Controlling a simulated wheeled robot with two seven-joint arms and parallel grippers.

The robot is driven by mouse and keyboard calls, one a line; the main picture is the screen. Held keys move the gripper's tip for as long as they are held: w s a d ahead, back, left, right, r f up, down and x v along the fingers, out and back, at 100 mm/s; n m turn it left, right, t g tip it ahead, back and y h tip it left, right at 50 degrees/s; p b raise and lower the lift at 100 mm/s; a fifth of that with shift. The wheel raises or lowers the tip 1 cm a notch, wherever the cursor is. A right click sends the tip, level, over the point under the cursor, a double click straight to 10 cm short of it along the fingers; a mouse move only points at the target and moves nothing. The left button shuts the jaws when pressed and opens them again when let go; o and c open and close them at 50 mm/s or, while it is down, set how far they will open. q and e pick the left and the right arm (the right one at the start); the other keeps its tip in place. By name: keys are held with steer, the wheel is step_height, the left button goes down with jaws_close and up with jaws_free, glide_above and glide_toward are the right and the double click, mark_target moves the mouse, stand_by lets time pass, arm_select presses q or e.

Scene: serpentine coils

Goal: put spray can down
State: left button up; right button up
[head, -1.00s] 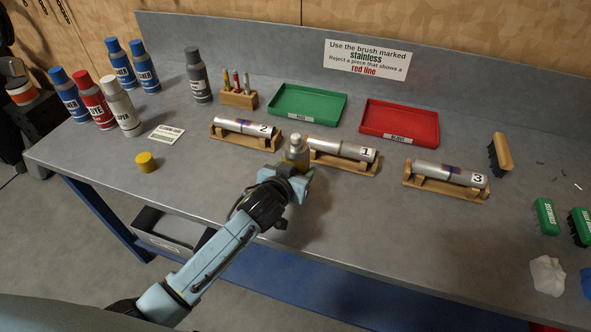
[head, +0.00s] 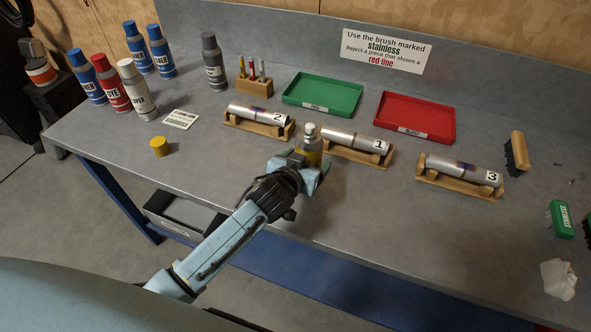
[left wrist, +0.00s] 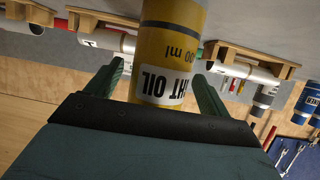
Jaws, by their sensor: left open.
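The spray can (head: 311,146) is yellow with a silver top and stands upright at the bench's front part, between the piece holders marked 2 and 1. In the left wrist view the can (left wrist: 168,50) shows upside down, with a white label ending in "HT OIL". My left gripper (head: 309,168) is open, its two fingers on either side of the can, with a gap visible in the wrist view. The can's base is hidden behind the gripper in the head view. A loose yellow cap (head: 159,146) lies on the bench to the left. My right gripper is not in view.
Wooden holders with metal pieces 2 (head: 259,120), 1 (head: 357,147) and 3 (head: 460,177) stand close by. Several bottles (head: 112,88) stand at the left. Green (head: 322,95) and red (head: 415,118) trays lie behind. The bench (head: 225,160) is clear between cap and gripper.

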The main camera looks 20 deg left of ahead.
arm_select(q)
steer(key=d+v, duration=0.1)
steer(key=v, duration=0.9)
steer(key=shift+s+a+r, duration=0.15)
steer(key=shift+s+a, duration=0.25)
steer(key=shift+a, duration=0.15)
